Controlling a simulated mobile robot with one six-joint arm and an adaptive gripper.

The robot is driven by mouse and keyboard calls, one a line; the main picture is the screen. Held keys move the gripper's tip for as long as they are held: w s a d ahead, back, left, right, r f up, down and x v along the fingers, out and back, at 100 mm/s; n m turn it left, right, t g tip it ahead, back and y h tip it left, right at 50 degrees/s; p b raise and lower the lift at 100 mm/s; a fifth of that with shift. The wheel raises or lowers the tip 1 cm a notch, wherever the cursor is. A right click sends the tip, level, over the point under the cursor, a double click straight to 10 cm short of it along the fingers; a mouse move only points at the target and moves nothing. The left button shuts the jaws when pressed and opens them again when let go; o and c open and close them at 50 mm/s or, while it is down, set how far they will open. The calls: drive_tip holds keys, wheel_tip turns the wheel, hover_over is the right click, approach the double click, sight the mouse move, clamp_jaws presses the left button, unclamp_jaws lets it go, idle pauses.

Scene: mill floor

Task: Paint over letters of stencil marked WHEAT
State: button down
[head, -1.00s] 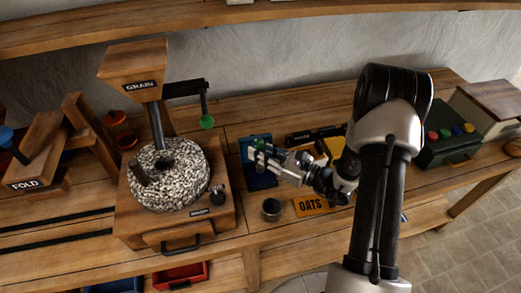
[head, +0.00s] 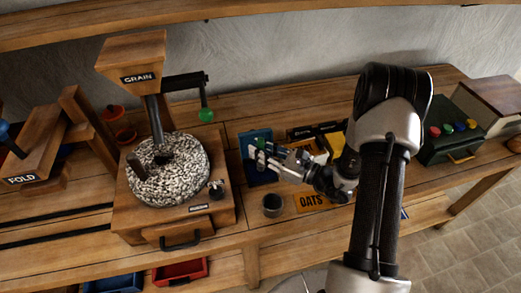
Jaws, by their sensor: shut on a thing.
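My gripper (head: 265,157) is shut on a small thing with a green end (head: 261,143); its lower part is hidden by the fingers. The gripper is over a blue panel (head: 256,134) on the bench, and I cannot tell whether the held thing touches it. No lettering reading WHEAT shows; the blue panel is partly covered by the gripper. A yellow-orange plate marked OATS (head: 311,203) lies in front of my wrist. A dark round cup (head: 272,205) stands to its left.
A stone mill with a GRAIN hopper (head: 138,72) stands to the left. A dark box (head: 314,131) and a yellow item (head: 336,142) are behind my wrist. A green case with coloured knobs (head: 450,140) is at the right. Little bench is free between them.

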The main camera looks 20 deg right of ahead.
sight(260, 139)
drive_tip(key=shift+f+b, duration=0.45)
drive_tip(key=shift+f, duration=0.15)
idle(1.1)
drive_tip(key=shift+r+p, duration=2.75)
drive_tip(key=shift+r, duration=0.9)
drive_tip(key=shift+f, duration=0.1)
